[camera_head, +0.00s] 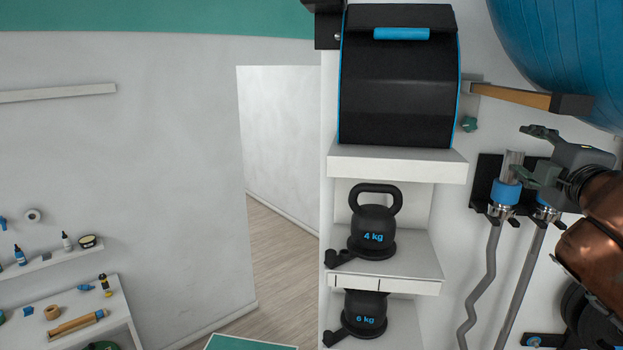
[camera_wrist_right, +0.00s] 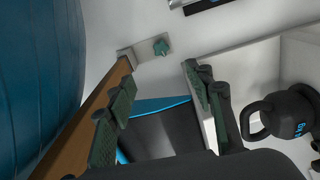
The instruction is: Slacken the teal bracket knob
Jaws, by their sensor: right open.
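The small teal bracket knob (camera_head: 469,124) sits on the white wall, just right of the black case and below the wooden bracket arm (camera_head: 515,96). In the right wrist view the knob (camera_wrist_right: 160,47) shows on a pale plate (camera_wrist_right: 148,50) at the arm's wall end. My right gripper (camera_head: 527,153) is open and empty, right of the knob and a little lower in the head view. In the right wrist view the gripper's fingers (camera_wrist_right: 162,92) are spread apart, with the knob beyond them and not touching. My left gripper is out of view.
A large blue ball (camera_head: 565,50) hangs close above the wooden arm. A black case (camera_head: 398,95) stands on a white shelf (camera_head: 395,165) beside the knob. Bars hang in a black rack (camera_head: 484,180) below the gripper. Kettlebells (camera_head: 374,238) stand on lower shelves.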

